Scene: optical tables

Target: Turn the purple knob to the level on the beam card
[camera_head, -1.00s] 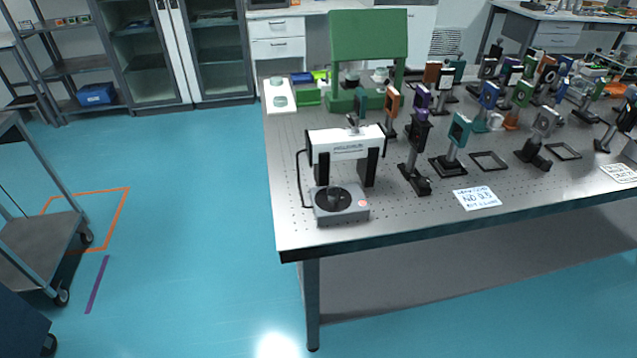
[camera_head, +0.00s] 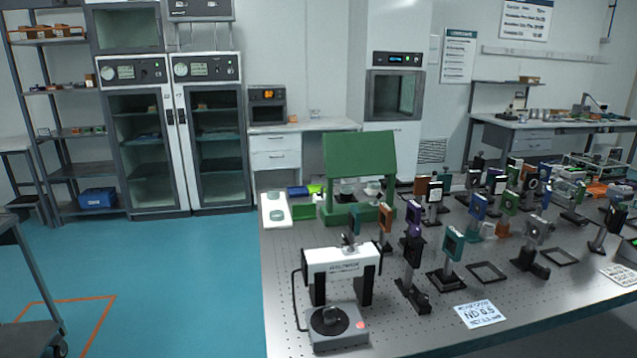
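A white card (camera_head: 480,313) lies flat near the front edge of the optical table. Its large middle line seems to read "ND 0.5"; the smaller lines are hard to read. Neither of my grippers is in view.
The perforated optical table (camera_head: 285,262) holds a white-and-grey instrument (camera_head: 340,262), a green stand (camera_head: 360,158), empty black frames (camera_head: 487,272) and several post mounts, crowded at right. Blue floor (camera_head: 180,275) is open left of the table. A cart (camera_head: 30,285) stands at far left.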

